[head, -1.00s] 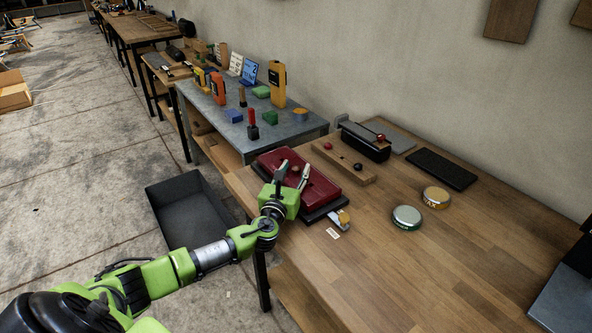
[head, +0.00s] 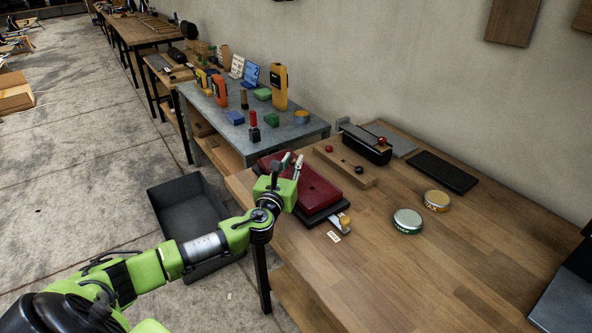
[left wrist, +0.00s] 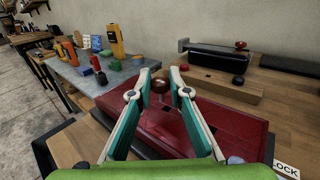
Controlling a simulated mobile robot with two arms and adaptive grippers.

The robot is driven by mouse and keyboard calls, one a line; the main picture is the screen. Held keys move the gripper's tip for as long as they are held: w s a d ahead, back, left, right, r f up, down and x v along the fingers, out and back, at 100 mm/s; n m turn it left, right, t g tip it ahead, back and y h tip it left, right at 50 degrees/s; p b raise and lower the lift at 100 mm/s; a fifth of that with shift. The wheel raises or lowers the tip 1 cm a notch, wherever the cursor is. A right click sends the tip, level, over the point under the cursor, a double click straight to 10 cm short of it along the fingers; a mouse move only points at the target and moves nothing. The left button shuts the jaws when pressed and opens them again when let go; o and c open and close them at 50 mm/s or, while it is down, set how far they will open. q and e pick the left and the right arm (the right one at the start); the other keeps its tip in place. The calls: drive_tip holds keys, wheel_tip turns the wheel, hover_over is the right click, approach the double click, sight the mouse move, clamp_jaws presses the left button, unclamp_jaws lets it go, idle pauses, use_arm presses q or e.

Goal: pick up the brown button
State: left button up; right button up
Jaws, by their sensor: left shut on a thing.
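The brown button (left wrist: 160,85) is a small round knob. In the left wrist view it sits between the fingertips of my left gripper (left wrist: 160,79), above the red box (left wrist: 205,130). My left gripper (head: 291,161) is shut on the button and is over the left part of the red box (head: 319,191) in the head view. The button is hard to make out there, behind the fingers. The red box lies on a black base at the left edge of the wooden bench. My right gripper is not in view.
A wooden block (head: 345,168) with a red and a black knob stands behind the box. Two round tins (head: 407,221) and a black pad (head: 442,171) lie to the right. A dark open bin (head: 190,215) is on the floor.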

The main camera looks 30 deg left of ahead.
use_arm(q)
drive_tip(key=s+a+r, duration=0.4)
drive_tip(key=s+r, duration=0.4)
drive_tip(key=s, duration=0.4)
drive_tip(key=shift+a+r+b, duration=0.25)
drive_tip(key=shift+a+b, duration=0.05)
drive_tip(key=shift+a, duration=0.05)
